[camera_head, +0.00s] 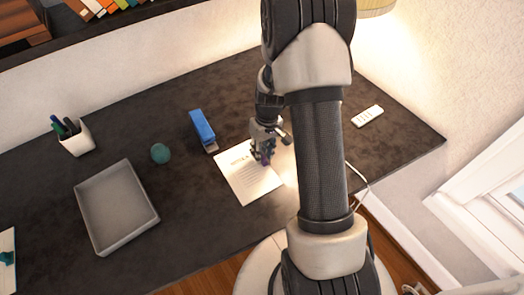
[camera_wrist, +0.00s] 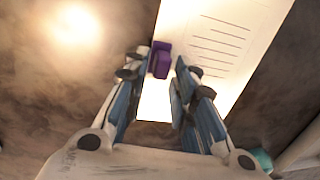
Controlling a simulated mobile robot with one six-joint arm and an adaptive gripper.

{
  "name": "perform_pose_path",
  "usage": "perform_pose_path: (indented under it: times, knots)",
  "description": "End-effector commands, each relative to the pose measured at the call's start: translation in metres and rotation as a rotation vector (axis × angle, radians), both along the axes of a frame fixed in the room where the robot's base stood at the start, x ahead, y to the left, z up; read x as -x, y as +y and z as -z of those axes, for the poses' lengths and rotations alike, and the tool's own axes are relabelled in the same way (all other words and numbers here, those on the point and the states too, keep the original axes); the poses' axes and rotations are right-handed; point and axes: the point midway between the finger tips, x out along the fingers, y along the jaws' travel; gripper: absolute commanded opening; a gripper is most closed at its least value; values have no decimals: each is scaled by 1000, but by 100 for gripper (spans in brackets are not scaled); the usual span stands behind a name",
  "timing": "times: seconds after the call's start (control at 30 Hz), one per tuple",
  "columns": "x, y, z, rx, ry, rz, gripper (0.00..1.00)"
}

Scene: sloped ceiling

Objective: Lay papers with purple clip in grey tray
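White papers (camera_head: 247,178) with printed lines lie on the dark desk right of centre in the head view. In the wrist view the papers (camera_wrist: 222,55) carry a purple clip (camera_wrist: 160,60) at their edge. The clip shows only as a small purple spot (camera_head: 265,161) in the head view, below my gripper (camera_head: 264,150). In the wrist view my gripper (camera_wrist: 160,85) is open, with the clip between or just beyond its fingertips. I cannot tell whether they touch it. The grey tray (camera_head: 92,188) stands empty on the left of the desk.
A blue stapler (camera_head: 203,130) stands beside the papers' upper left. A teal ball (camera_head: 160,153) lies between stapler and tray. A pen cup (camera_head: 74,138) stands behind the tray. A white remote-like object (camera_head: 368,116) lies at the right. Another sheet (camera_head: 7,262) is at the far left.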

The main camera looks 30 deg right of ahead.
Motion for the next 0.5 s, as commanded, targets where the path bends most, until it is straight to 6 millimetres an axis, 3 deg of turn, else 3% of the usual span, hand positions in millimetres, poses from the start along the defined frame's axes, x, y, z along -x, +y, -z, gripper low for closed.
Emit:
perform_pose_path:
  times: [0.13,0.5]
  knots:
    - [0,0,0,0,0,0,36]
    - [-1,-1,-5,1,-2,0,36]
